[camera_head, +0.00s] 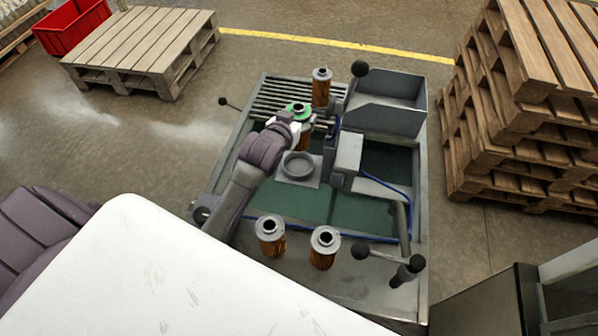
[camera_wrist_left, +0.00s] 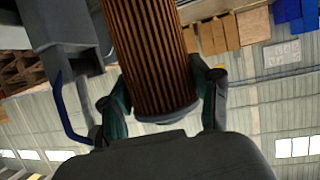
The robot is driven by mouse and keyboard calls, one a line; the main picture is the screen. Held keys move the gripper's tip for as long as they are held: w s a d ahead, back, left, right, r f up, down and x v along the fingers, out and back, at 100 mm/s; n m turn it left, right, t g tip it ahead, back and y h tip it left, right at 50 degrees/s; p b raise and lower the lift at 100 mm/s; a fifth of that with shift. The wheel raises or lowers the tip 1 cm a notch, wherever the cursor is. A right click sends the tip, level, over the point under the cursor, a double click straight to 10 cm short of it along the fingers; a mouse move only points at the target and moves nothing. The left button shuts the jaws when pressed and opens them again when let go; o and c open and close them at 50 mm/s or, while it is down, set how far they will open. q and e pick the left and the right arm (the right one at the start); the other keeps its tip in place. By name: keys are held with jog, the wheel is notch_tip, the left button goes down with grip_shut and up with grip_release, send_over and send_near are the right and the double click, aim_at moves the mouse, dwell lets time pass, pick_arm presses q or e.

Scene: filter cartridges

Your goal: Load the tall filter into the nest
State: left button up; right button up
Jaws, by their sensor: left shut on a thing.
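In the left wrist view the long pleated body (camera_wrist_left: 147,50) runs between the two fingers (camera_wrist_left: 163,102), with a grey end cap at the near end. The nest appears to be the round grey ring (camera_head: 298,166) on a square plate, in front of the held filter and apart from it. The ring looks empty. The filter's lower end is partly hidden in the head view. My right gripper is not in view.
Another filter (camera_head: 321,88) stands at the slatted rack (camera_head: 283,93). Two filters (camera_head: 270,234) (camera_head: 324,247) stand on the front ledge. A grey block (camera_head: 348,153) is right of the nest, near a blue hose. A grey bin (camera_head: 388,112) is at the back right.

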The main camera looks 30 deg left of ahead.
pick_arm(q)
jog(key=shift+f, duration=0.55)
notch_tip(320, 180, down, 5)
jog(key=shift+r+p, duration=0.1)
jog(key=shift+p, duration=0.25)
notch_tip(320, 180, down, 5)
jog(key=shift+r, duration=0.15)
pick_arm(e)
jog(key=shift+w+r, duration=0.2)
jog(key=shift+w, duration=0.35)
pick_arm(q)
jog(key=shift+f, duration=0.3)
jog(key=o, duration=1.2)
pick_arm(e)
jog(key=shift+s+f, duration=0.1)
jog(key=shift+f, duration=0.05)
